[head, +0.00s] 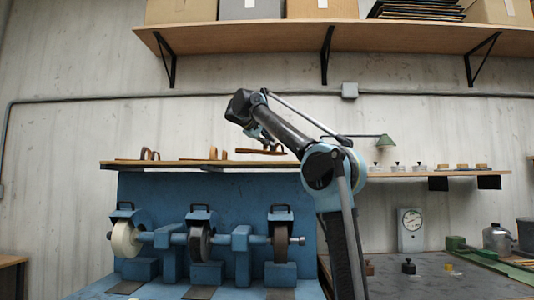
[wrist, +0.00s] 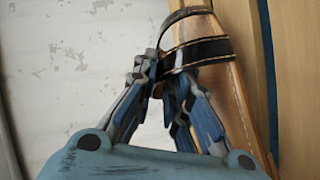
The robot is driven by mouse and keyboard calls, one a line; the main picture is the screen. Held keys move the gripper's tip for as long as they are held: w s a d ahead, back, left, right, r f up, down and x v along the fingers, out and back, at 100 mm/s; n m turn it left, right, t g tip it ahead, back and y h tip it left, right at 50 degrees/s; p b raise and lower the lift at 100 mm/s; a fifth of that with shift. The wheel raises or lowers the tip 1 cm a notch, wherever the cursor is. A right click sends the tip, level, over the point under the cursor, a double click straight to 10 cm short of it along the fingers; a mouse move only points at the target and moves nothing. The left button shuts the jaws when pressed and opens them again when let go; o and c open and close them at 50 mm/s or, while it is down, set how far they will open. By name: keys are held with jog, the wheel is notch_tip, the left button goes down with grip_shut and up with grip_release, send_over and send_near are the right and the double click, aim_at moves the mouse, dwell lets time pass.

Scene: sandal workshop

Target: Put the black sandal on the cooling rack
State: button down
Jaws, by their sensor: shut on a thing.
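My gripper (head: 265,143) is shut on a sandal (head: 262,151) above the wooden ledge behind the blue machine. In the wrist view my gripper (wrist: 168,80) pinches the sandal's black strap (wrist: 205,52); the tan-brown sole (wrist: 232,105) extends down at the right. The sole looks close to level in the head view. I cannot tell whether it touches the ledge. Other sandals (head: 148,155) and (head: 200,158) lie on the ledge to the left. I cannot make out a cooling rack for certain.
The ledge (head: 110,164) runs above a blue machine (head: 160,190) with several wheels. Small weights and rolls (head: 460,166) stand on its right part. A high shelf (head: 240,38) with boxes hangs above. A dial scale (head: 410,228) and a can (head: 497,238) stand on the right bench.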

jog(key=shift+s+f, duration=0.1)
jog(key=shift+f, duration=1.9)
jog(key=c, duration=1.5)
grip_release()
jog(key=shift+c, duration=0.2)
jog(key=shift+a, duration=0.1)
jog(key=v, duration=1.2)
